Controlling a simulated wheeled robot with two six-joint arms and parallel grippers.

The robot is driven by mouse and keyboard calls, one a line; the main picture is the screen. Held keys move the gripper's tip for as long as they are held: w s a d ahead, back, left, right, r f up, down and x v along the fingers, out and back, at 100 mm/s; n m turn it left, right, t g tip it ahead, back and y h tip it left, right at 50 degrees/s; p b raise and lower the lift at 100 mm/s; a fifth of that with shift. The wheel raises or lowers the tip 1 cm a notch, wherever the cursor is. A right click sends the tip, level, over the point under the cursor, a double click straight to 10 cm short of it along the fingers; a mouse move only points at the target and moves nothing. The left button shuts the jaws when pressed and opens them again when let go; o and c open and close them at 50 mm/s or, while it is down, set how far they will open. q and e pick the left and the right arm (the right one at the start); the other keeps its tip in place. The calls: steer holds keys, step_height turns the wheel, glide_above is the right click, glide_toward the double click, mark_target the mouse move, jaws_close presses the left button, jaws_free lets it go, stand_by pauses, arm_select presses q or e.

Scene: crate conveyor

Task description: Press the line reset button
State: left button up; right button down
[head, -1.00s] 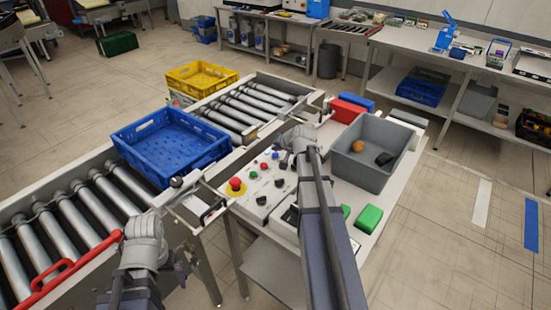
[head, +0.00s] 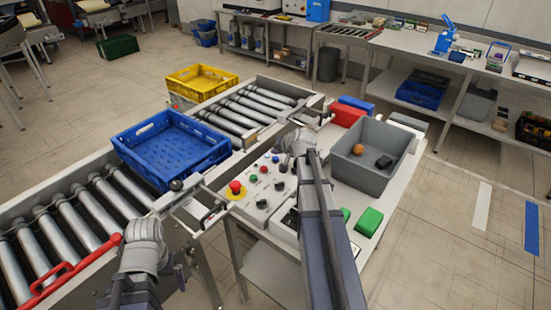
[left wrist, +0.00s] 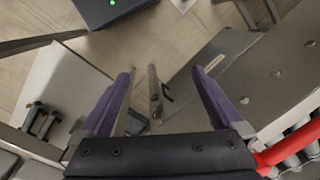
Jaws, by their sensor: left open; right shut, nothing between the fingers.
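The control panel (head: 245,205) stands beside the conveyor. It carries a red mushroom button on a yellow ring (head: 236,187), a green button (head: 253,178), a small red button (head: 264,169), a blue button (head: 276,159) and several black knobs (head: 262,203). Labels are too small to read, so I cannot tell which is the line reset button. My right gripper (head: 295,141) is shut and empty near the panel's far right end; its fingertips are unclear. My left gripper is open and empty, seen in the left wrist view (left wrist: 165,72), pointing down beside the conveyor, left of the panel.
A blue crate (head: 150,160) sits on the conveyor rollers (head: 80,215). A yellow crate (head: 205,70) stands behind it. A grey bin (head: 345,175) holding an orange and a dark item stands right of the panel. A green block (head: 369,221) lies nearby. Floor is free at right.

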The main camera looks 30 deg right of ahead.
mark_target(276, 160)
steer(key=shift+f, duration=0.15)
stand_by(0.8)
steer(key=shift+f+b, duration=0.3)
steer(key=shift+b, duration=0.1)
steer(key=shift+f+b, duration=0.45)
steer(key=shift+b, duration=0.05)
stand_by(0.5)
steer(key=shift+r, duration=0.1)
steer(key=shift+r+p, duration=0.8)
steer(key=shift+p, duration=0.1)
step_height(276, 160, up, 5)
steer(key=p, duration=0.5)
steer(key=shift+r, duration=0.1)
